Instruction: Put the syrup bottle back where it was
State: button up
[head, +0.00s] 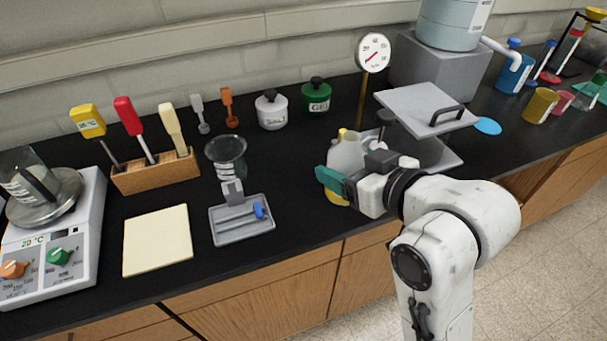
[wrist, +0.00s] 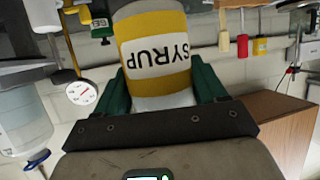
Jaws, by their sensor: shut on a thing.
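The syrup bottle (head: 347,152) is pale grey with a yellow label band, near the counter's front edge in the head view. In the wrist view the bottle (wrist: 155,45) fills the top middle, and its SYRUP lettering appears upside down. My gripper (head: 337,180) has green fingers and is shut on the bottle, with one finger on each side of it in the wrist view. The bottle looks roughly upright in the head view. Its lower part is partly hidden by the gripper, and I cannot tell whether it touches the counter.
A dial gauge (head: 373,52) on a post and a grey stand with a handled plate (head: 427,108) are close behind and right of the bottle. Bare black counter lies between funnel and bottle.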

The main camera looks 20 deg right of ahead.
jog(key=shift+w+f+b, duration=0.65)
jog(key=shift+w+b, duration=0.2)
jog(key=shift+b, duration=0.35)
jog(key=shift+w+a+f+p, duration=0.2)
jog(key=shift+w+f+p, duration=0.25)
jog(key=shift+w+f, duration=1.5)
jog(key=shift+w+a+f+p, duration=0.2)
jog(key=shift+w+f+p, duration=0.25)
jog(key=shift+w+f, duration=1.5)
jog(key=shift+w+a+f+p, duration=0.2)
jog(key=shift+w+f+p, duration=0.25)
jog(key=shift+w+f, duration=1.45)
jog(key=shift+f, duration=0.1)
jog(key=o, duration=1.1)
jog(key=shift+o, duration=0.2)
